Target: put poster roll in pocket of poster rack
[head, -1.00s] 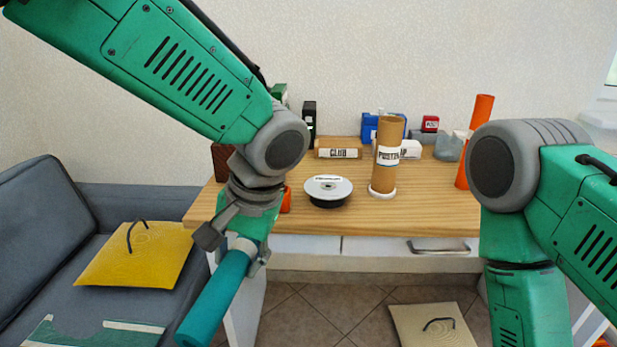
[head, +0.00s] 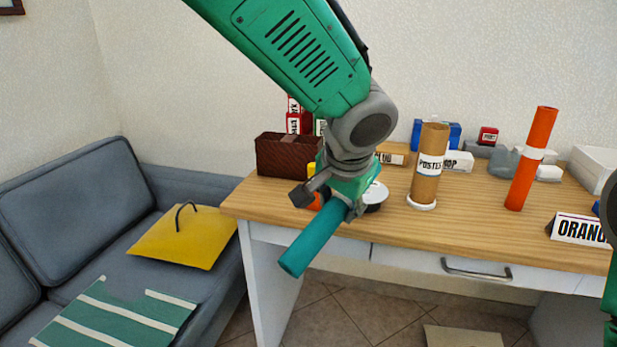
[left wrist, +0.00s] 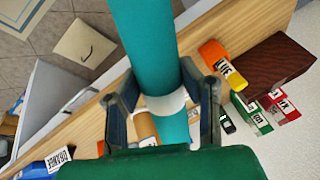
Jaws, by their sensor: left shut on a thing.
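A teal poster roll (head: 313,240) is held in my left gripper (head: 343,203), tilted, its lower end in front of the desk's front edge. In the left wrist view my left gripper (left wrist: 164,103) has a finger on each side of the teal roll (left wrist: 150,40), near its white band. A brown cardboard tube (head: 427,185) labelled "POSTE..." stands upright in a white round base on the desk. An orange tube (head: 529,170) with a white band stands upright farther right. I cannot make out a poster rack with pockets for certain. My right gripper is out of view.
The wooden desk (head: 480,225) holds a dark brown box (head: 288,155), a round disc stand (head: 376,195) partly behind my gripper, and an "ORANG..." sign (head: 580,229). A grey sofa (head: 80,210) with a yellow bag (head: 185,236) is at left. Floor before the desk is mostly clear.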

